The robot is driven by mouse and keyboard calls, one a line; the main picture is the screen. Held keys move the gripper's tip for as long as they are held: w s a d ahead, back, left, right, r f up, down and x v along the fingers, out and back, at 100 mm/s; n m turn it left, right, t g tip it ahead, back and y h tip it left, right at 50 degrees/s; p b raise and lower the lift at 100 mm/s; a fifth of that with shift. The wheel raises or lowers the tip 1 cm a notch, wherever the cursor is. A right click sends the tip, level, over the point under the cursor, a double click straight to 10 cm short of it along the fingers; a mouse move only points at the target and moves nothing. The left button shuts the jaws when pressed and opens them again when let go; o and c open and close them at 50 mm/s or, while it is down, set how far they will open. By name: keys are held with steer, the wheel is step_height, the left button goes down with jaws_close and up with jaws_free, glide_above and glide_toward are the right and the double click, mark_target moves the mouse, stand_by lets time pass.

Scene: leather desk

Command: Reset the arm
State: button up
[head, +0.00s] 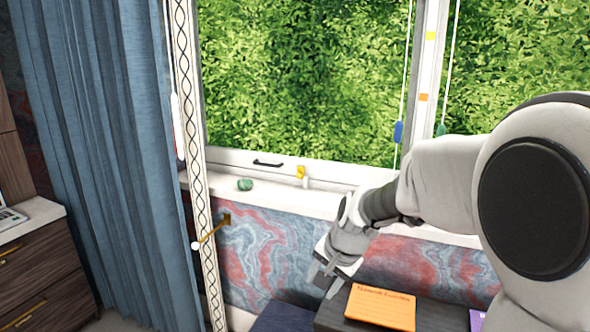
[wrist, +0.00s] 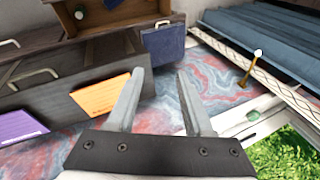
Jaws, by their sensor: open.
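My gripper (head: 326,279) is at the end of my arm, which reaches in from the right in the head view. It hangs in front of the marbled wall under the window, near the dark furniture top. In the wrist view my gripper (wrist: 160,95) shows two grey fingers spread apart with nothing between them. The fingers are close to an orange book (wrist: 102,95) on their left side.
The orange book (head: 380,306) lies on a dark surface (head: 432,315). A purple item (head: 477,320) is to its right. A green object (head: 245,184) rests on the white windowsill (head: 325,205). A brass hook (head: 212,232) juts from the wall. A blue curtain (head: 100,150) hangs left.

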steer(key=s+d+r+n+h+p, duration=0.1)
steer(key=s+d+r+n+p, duration=0.2)
steer(key=s+r, duration=0.6)
steer(key=s+d+r+n+t+h+p, duration=0.1)
steer(key=s+d+r+n+p, duration=0.3)
steer(key=s+r, duration=0.6)
steer(key=s+d+p, duration=0.2)
steer(key=s, duration=0.2)
steer(key=shift+s+d, duration=0.15)
steer(key=shift+d, duration=0.1)
steer(key=shift+a, duration=0.1)
